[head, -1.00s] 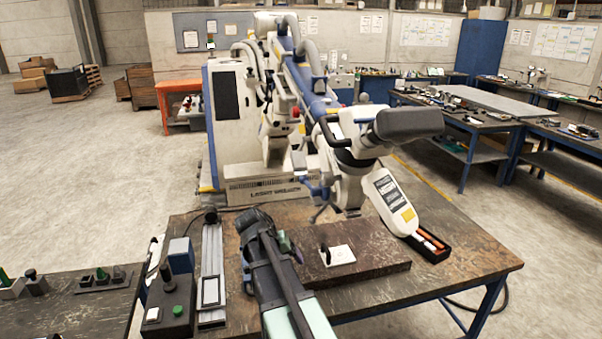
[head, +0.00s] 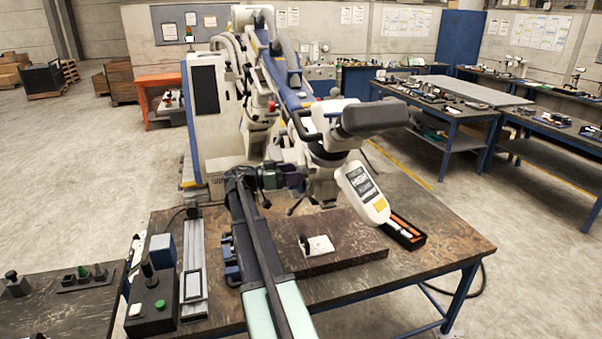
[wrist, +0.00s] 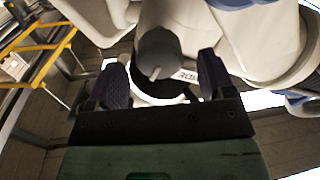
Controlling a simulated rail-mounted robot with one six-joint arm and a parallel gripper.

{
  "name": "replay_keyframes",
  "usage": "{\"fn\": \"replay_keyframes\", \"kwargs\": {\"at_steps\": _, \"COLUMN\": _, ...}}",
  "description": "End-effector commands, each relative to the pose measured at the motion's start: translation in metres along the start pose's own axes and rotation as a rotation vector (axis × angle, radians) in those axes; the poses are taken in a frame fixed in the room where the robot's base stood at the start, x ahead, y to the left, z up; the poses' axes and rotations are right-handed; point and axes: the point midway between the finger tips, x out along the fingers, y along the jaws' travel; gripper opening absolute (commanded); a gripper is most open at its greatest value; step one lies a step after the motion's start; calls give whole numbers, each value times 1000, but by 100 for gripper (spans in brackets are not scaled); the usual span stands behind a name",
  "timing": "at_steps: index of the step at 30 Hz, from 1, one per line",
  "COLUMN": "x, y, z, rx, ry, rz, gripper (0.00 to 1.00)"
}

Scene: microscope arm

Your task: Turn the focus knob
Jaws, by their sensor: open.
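The focus knob (wrist: 158,55) is a grey round knob with a pale line on its face, on the cream microscope body in the wrist view. My gripper (wrist: 163,76) is open, with one dark ridged finger on each side of the knob in that view. I cannot tell whether either finger touches it. In the head view my gripper (head: 288,177) is at the left side of the microscope head (head: 338,150), above the table. The knob cannot be made out in the head view.
A dark slab (head: 345,247) with a small white plate (head: 318,245) lies below the microscope head on the workbench. A black tray (head: 405,230) is on the right. A control box with a green button (head: 152,298) and a flat rail (head: 193,270) stand on the left.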

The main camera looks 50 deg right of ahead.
Motion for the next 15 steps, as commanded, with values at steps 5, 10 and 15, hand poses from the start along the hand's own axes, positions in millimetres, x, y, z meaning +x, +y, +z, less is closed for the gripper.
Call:
{"fn": "replay_keyframes", "kwargs": {"at_steps": 5, "x": 28, "y": 0, "z": 0, "rx": -1, "ry": 0, "rz": 0, "gripper": 76}}
{"fn": "replay_keyframes", "kwargs": {"at_steps": 10, "x": 33, "y": 0, "z": 0, "rx": -1, "ry": 0, "rz": -1, "gripper": 76}}
{"fn": "replay_keyframes", "kwargs": {"at_steps": 15, "x": 33, "y": 0, "z": 0, "rx": -1, "ry": -1, "rz": -1, "gripper": 69}}
